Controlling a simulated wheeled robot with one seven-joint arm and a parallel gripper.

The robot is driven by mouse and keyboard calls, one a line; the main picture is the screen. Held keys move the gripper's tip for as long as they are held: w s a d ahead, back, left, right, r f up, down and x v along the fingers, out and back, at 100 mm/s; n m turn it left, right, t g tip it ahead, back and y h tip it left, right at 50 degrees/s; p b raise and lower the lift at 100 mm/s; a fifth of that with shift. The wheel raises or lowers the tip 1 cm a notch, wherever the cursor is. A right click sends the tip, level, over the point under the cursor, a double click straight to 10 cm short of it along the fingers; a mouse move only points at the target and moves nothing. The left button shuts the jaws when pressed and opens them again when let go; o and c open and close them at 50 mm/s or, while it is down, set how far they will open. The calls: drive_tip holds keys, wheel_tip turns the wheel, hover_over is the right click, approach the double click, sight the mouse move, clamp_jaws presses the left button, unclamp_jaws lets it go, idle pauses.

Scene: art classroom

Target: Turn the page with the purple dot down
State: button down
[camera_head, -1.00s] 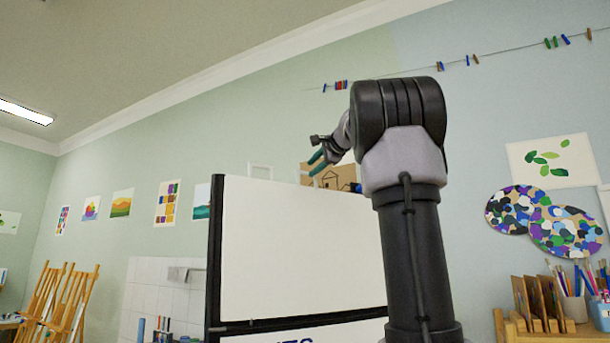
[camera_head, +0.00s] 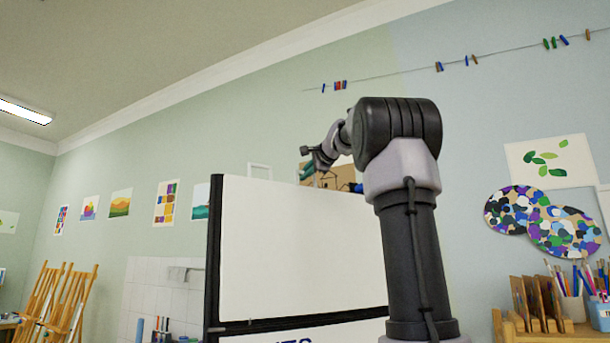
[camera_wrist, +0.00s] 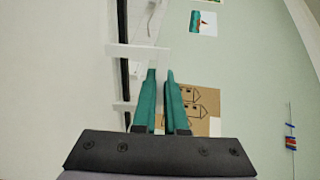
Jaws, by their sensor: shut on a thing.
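A white board or page (camera_head: 290,250) with a black left edge stands in the middle of the head view. Its upper face is blank, and no purple dot shows on it. My gripper (camera_head: 306,171) is above its top edge, with teal fingers pointing down, partly hidden by my arm. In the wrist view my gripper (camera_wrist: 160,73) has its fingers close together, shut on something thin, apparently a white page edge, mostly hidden. A white strip (camera_wrist: 135,53) crosses near the fingertips. A pale surface fills the left of that view.
A brown drawing of houses (camera_head: 335,177) is behind my gripper. Wooden easels (camera_head: 58,300) stand at the left. A shelf with brushes and boards (camera_head: 550,312) is at the lower right.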

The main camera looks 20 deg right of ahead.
drive_tip(key=f+v, duration=0.1)
drive_tip(key=v, duration=0.8)
drive_tip(key=shift+s, duration=0.25)
drive_tip(key=shift+f, duration=0.1)
drive_tip(key=s+d+f, duration=0.1)
drive_tip(key=s, duration=0.8)
idle(0.6)
drive_tip(key=shift+s+f, duration=0.15)
drive_tip(key=shift+s, duration=0.05)
drive_tip(key=s+d+f, duration=0.1)
drive_tip(key=s+f, duration=0.2)
drive_tip(key=s, duration=0.5)
drive_tip(key=shift+s, duration=0.25)
idle(0.4)
